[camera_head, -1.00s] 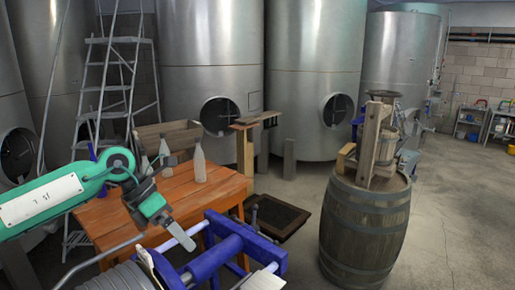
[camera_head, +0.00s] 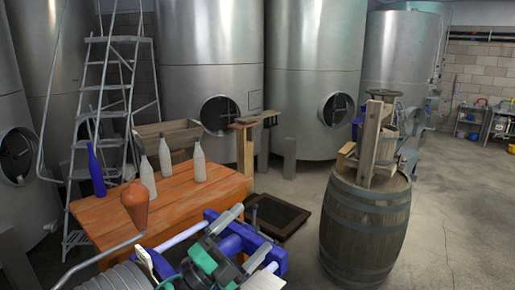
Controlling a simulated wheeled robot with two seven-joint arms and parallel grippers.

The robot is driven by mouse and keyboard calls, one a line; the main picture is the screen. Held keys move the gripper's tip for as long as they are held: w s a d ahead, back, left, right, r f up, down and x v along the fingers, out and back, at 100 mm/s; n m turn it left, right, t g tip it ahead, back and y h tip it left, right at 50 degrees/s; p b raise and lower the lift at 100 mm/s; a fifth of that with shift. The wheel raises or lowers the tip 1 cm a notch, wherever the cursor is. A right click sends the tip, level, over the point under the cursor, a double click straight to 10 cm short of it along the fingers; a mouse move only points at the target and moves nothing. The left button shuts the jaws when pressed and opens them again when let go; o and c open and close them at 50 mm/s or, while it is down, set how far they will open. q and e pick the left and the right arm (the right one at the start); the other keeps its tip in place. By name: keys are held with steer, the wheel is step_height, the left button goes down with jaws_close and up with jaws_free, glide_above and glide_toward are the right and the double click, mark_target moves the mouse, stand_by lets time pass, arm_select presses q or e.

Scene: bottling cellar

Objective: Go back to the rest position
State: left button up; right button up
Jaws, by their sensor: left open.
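My left gripper (camera_head: 240,240) is low in the head view, at the bottom centre, in front of the blue frame with pale rods (camera_head: 262,256). It is open, with nothing seen between its fingers. Its green and dark body overlaps the frame, and I cannot tell whether they touch. It is clear of the bottles on the table. My right gripper is not in view.
A wooden table (camera_head: 215,187) holds a blue bottle (camera_head: 96,172), several pale bottles (camera_head: 199,163) and a brown-orange pear-shaped object (camera_head: 137,207). A barrel (camera_head: 365,232) bearing a wooden press stands at right. Steel tanks (camera_head: 315,60) line the back.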

arm_select(q)
steer(key=s+a+f+n+y, duration=0.2)
steer(key=a+f+n+y, duration=0.55)
steer(key=f+n, duration=0.3)
steer(key=s+a+f+n+y, duration=0.3)
steer(key=a+f+n+y, duration=0.4)
steer(key=f+n+y, duration=0.3)
steer(key=s+a+f+n+g, duration=0.25)
steer(key=s+f+g, duration=0.25)
steer(key=s+f, duration=0.45)
steer(key=s+a+f+n+g, duration=0.1)
steer(key=s+a+f+g, duration=0.45)
steer(key=s, duration=0.75)
step_height(320, 180, down, 33)
steer(key=d+g+b, duration=0.1)
steer(key=d+b, duration=0.1)
steer(key=s+a+f+g+b, duration=0.1)
steer(key=s+a+f+b, duration=0.1)
steer(key=s+f, duration=1.7)
step_height(320, 180, down, 4)
steer(key=shift+s+a+r+g+y+b, duration=0.15)
steer(key=shift+a+g+y+b, duration=0.2)
steer(key=shift+a, duration=0.45)
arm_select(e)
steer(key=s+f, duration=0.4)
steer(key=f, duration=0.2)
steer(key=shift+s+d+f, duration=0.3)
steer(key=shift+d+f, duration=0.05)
